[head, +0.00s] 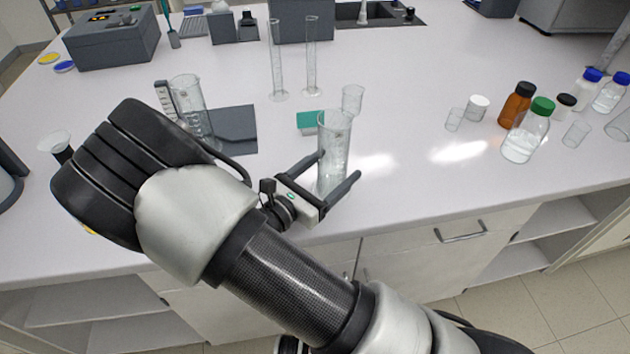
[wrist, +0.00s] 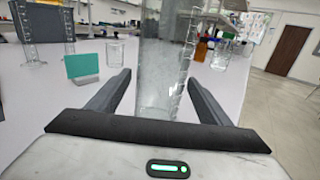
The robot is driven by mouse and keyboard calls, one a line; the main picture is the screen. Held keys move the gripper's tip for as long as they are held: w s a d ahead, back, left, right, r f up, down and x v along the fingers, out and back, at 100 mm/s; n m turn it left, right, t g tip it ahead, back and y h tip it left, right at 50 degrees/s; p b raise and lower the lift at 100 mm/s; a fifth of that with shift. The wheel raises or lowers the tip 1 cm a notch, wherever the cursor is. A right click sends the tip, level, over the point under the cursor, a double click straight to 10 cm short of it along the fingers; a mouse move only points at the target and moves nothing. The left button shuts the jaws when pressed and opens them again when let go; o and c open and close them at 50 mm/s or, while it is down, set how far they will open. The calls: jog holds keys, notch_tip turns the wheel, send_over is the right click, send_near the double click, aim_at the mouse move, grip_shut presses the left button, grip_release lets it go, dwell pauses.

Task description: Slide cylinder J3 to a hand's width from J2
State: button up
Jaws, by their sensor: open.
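A large clear graduated cylinder (head: 335,135) stands upright near the counter's front edge; it also fills the middle of the wrist view (wrist: 163,60). My gripper (head: 338,165) is open, with one finger on each side of this cylinder. In the wrist view a gap shows on both sides between it and the fingers. Two slim clear cylinders, left (head: 277,65) and right (head: 312,60), stand farther back. Another wide cylinder (head: 192,105) stands at the left, partly behind my arm. No J2 or J3 label is readable, so I cannot tell which is which.
A teal card in a stand (head: 309,121) and a small beaker (head: 352,98) are just behind the held-in cylinder. A dark grey mat (head: 236,128) lies left. Bottles, including an amber one (head: 516,105), stand right. The counter between beaker and bottles is mostly clear.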

aim_at(341, 162)
jog(key=shift+x, duration=1.6)
jog(key=c, duration=1.3)
jog(key=shift+w+a+b, duration=0.1)
jog(key=shift+w+a, duration=0.25)
jog(key=shift+a, duration=0.6)
jog(key=shift+w+a+b, duration=0.1)
jog(key=shift+w+a, duration=0.3)
jog(key=shift+a, duration=0.5)
jog(key=shift+w+a+b, duration=0.1)
jog(key=shift+w+a, duration=0.25)
jog(key=shift+a, duration=0.6)
jog(key=shift+c, duration=0.3)
